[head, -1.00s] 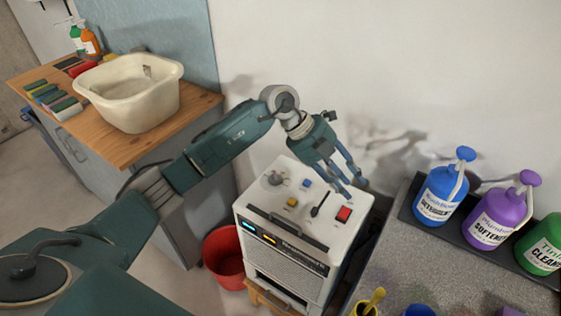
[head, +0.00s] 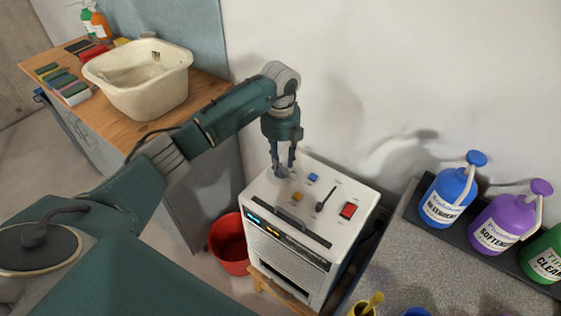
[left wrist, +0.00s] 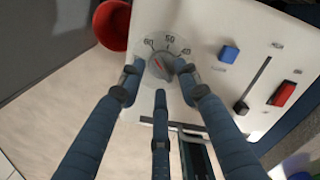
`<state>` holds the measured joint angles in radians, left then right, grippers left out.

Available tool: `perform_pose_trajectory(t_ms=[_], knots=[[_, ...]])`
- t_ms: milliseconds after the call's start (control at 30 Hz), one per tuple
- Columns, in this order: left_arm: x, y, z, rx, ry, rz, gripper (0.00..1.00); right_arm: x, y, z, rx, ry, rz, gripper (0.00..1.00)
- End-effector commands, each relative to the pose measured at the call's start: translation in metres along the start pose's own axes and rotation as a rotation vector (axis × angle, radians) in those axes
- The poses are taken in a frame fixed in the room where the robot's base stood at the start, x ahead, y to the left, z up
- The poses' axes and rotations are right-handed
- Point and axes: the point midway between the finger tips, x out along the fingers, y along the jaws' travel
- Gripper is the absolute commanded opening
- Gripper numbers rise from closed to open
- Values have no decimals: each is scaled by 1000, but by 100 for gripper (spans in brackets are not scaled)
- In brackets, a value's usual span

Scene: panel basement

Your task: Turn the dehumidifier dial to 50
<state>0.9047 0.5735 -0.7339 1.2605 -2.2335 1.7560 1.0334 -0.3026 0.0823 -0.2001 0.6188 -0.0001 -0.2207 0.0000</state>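The dehumidifier (head: 262,216) is a white box with controls on its top. Its grey round dial (left wrist: 161,66) shows in the left wrist view, with printed numbers 60, 50 and 40 around its far side. A reddish pointer mark on the dial seems to lean to the upper left, toward the 60 side; it is small. My left gripper (head: 283,170) points down over the dial, which its fingers largely hide in the head view. In the left wrist view the fingers of the left gripper (left wrist: 158,75) are spread around the dial, with gaps at its sides. My right gripper is not in view.
Beside the dial are a blue button (head: 314,177), a yellow button (head: 297,196), a black slider (head: 320,206) and a red switch (head: 348,210). A red bucket (head: 230,256) stands left of the dehumidifier. Bottles stand on a tray at right; a cream basin (head: 140,95) sits on the wooden counter.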

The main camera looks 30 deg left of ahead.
Motion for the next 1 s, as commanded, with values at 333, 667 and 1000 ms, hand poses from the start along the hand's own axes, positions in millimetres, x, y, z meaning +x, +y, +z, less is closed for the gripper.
perform_pose_trajectory(t_ms=[333,667,1000], knots=[[15,0,0,1,0,-1,33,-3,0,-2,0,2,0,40],[15,0,0,1,0,-1,0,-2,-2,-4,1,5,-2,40],[15,0,0,37,-1,-1,0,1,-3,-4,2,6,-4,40]])
